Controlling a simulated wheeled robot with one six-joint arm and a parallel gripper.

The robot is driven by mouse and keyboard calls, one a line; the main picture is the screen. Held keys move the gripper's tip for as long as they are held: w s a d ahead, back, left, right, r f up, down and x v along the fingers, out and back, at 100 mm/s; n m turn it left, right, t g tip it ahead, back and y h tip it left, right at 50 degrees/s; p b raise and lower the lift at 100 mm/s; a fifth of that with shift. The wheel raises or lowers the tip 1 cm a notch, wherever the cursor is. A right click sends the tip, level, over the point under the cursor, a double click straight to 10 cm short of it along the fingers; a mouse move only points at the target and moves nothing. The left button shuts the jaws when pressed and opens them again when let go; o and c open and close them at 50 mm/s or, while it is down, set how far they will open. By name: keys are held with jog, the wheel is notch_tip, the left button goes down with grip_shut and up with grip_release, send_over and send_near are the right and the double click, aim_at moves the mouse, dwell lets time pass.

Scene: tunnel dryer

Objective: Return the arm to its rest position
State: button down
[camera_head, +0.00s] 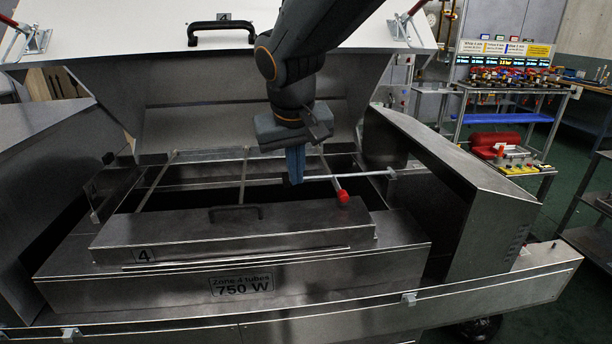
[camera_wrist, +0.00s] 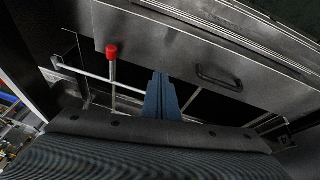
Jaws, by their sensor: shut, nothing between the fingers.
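My gripper (camera_head: 296,178) hangs at the end of my dark arm, fingers pointing down over the open top of the metal dryer housing (camera_head: 375,275). In the head view its blue fingers are together with nothing between them. The wrist view also shows the closed fingers (camera_wrist: 161,98). A rod with a red cap (camera_head: 343,197) stands just right of the fingers in the head view, apart from them. In the wrist view the red cap (camera_wrist: 111,51) is left of the fingers. A box-shaped cover with a handle (camera_head: 236,213) and a "4" label lies in front of the opening.
A raised white lid (camera_head: 110,32) with a black handle stands behind the arm. Sloped metal panels (camera_head: 455,170) flank the opening. A thin crossbar (camera_head: 365,175) spans near the fingers. A trolley with a red item (camera_head: 495,145) stands at the right, beyond the machine.

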dwell(0.3)
jog(key=s+d+f+m+g, duration=0.1)
jog(key=s+d+f, duration=0.6)
jog(key=d, duration=0.3)
jog(key=s+d+f+m+g, duration=0.2)
jog(key=s+d+f, duration=0.6)
jog(key=d, duration=0.3)
jog(key=shift+s+d+f+m+g, duration=0.15)
jog(key=shift+f+m+g, duration=0.15)
jog(key=shift+f, duration=0.5)
